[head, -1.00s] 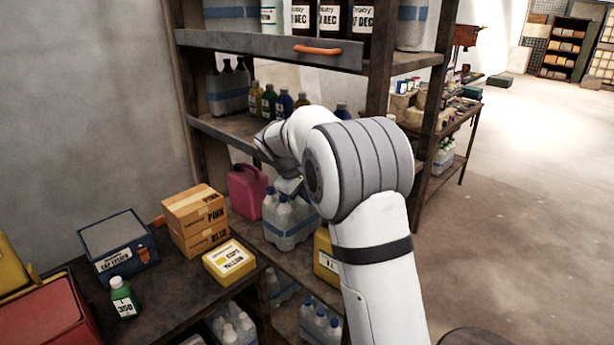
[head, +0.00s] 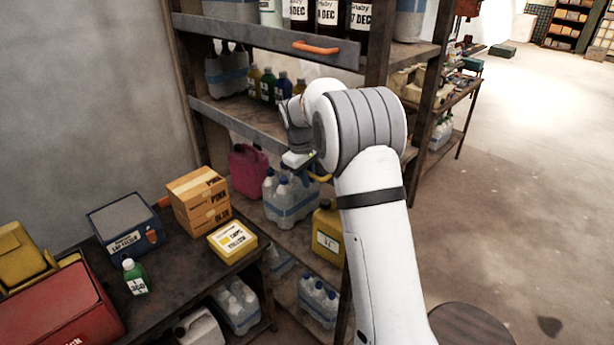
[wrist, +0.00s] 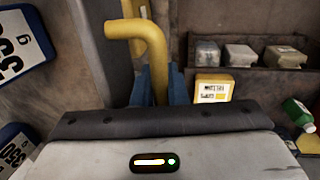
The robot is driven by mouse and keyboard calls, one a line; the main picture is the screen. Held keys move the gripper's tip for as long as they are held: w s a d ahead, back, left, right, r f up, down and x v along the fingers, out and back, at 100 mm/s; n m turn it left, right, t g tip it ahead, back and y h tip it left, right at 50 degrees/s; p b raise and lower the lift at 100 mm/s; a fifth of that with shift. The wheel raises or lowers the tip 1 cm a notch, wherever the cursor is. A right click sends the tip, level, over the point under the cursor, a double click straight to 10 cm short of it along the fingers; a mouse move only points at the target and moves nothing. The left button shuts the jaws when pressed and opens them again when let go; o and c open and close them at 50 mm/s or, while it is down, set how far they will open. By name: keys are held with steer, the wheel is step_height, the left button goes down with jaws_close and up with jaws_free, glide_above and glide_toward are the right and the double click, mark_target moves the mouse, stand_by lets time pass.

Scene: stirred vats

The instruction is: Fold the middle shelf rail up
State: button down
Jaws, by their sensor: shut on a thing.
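The middle shelf rail (head: 232,118) is a grey strip along the front of the middle shelf in the head view. Its right part is hidden behind my arm. My gripper (head: 299,160) is just below and in front of that shelf. In the wrist view my gripper (wrist: 156,85) has its blue fingers shut on a bent yellow handle (wrist: 150,42). A piece of yellow bar (head: 321,174) shows beside the gripper in the head view. I cannot see where the handle joins the rail.
The upper rail (head: 240,35) has an orange handle (head: 316,47). Bottles (head: 268,86) stand on the middle shelf. Below are a pink jug (head: 246,172), packed bottles (head: 290,200) and a yellow jug (head: 327,238). A bench with boxes stands at left; open floor lies right.

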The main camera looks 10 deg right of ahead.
steer(key=shift+d+f, duration=0.1)
steer(key=shift+f, duration=0.1)
steer(key=c, duration=1.7)
jaws_free()
steer(key=shift+r, duration=0.15)
steer(key=r, duration=0.2)
steer(key=r+b, duration=0.1)
steer(key=r, duration=0.2)
steer(key=a+r, duration=0.1)
steer(key=r, duration=0.1)
steer(key=shift+s+a+r+b, duration=0.1)
steer(key=shift+s+r+b, duration=0.15)
steer(key=shift+s+b, duration=0.1)
